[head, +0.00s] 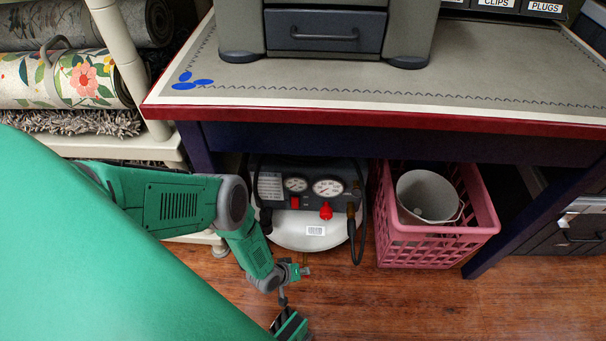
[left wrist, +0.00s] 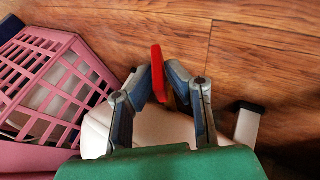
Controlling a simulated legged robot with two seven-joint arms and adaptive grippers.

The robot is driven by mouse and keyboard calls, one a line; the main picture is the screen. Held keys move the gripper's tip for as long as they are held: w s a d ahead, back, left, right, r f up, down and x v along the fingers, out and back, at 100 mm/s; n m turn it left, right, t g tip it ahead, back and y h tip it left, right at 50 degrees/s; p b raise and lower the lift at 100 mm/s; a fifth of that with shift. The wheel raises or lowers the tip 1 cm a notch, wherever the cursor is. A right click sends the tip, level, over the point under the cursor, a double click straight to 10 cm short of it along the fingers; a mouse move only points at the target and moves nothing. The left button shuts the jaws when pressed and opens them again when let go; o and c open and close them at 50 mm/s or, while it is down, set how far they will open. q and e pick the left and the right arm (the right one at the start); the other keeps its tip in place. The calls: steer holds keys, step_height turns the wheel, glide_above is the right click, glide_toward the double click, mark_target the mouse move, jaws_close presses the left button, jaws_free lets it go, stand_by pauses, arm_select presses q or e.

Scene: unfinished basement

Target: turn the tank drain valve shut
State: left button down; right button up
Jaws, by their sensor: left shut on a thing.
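The white tank (head: 300,236) stands under the workbench in the head view, with a gauge panel (head: 310,190) on top. In the left wrist view a flat red valve handle (left wrist: 156,72) stands between the fingertips of my left gripper (left wrist: 159,82). The gripper is shut on it, with a finger on each side. Part of the white tank (left wrist: 97,133) shows behind the fingers. In the head view my left arm reaches down in front of the tank's lower edge. The drain valve cannot be made out there.
A pink crate (head: 436,242) holding a pale bucket (head: 427,196) stands right of the tank. The workbench's red edge (head: 380,121) hangs above. A black hose (head: 360,235) runs down the tank's right side. The wooden floor (head: 390,305) is clear in front.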

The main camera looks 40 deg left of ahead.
arm_select(q)
steer(key=shift+a+t+h, duration=0.15)
steer(key=shift+t+h, duration=0.15)
stand_by(0.4)
steer(key=c, duration=1.6)
jaws_free()
steer(key=shift+c, duration=0.2)
steer(key=shift+s, duration=0.1)
steer(key=shift+s+a+r, duration=0.2)
steer(key=shift+s+r, duration=0.2)
steer(key=shift+r, duration=0.05)
steer(key=s+a+r, duration=0.1)
steer(key=s+a, duration=0.4)
steer(key=s, duration=0.7)
